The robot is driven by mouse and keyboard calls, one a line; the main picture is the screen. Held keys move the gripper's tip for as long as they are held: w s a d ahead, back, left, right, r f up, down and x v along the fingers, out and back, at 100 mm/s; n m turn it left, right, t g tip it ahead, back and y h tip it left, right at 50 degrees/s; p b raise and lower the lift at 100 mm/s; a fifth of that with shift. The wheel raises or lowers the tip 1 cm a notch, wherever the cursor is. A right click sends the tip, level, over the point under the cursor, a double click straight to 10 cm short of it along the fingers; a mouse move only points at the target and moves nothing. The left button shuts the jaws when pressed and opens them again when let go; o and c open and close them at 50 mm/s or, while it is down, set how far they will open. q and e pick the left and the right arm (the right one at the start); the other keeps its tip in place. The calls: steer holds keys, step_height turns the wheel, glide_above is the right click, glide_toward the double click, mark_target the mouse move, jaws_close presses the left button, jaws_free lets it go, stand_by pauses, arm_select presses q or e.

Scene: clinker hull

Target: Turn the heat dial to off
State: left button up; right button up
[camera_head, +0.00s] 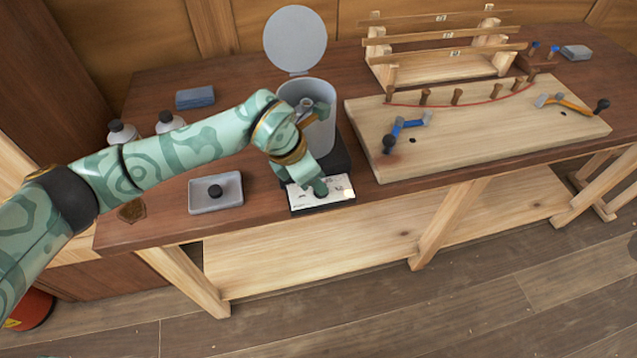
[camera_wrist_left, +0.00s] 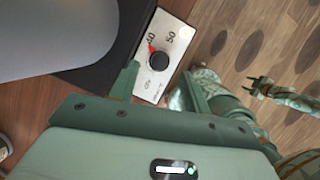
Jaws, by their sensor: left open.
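The heat dial (camera_wrist_left: 159,61) is a black round knob with a red pointer on a pale panel (camera_wrist_left: 170,40). The pointer is by the 40 mark, with 50 marked beside it. The off mark is too small to read. In the head view the panel (camera_head: 335,190) sits at the table's front edge, and my gripper hides the knob. My left gripper (camera_head: 316,188) is just above the panel. In the left wrist view its open fingers (camera_wrist_left: 161,74) stand on either side of the dial, with no clear contact. A patterned green arm with a small end (camera_wrist_left: 265,89) shows at the right, apparently my right one.
A grey pot (camera_head: 323,100) with its round lid (camera_head: 295,40) raised stands behind the panel. A grey tray (camera_head: 228,200) with a black knob lies left. A wooden board (camera_head: 460,145) with pegs and clamps lies right. A blue block (camera_head: 195,97) and two bottles are behind my arm.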

arm_select(q)
steer(key=shift+b+x, duration=0.3)
steer(key=shift+x, duration=1.65)
steer(key=c, duration=1)
steer(key=shift+r, duration=0.1)
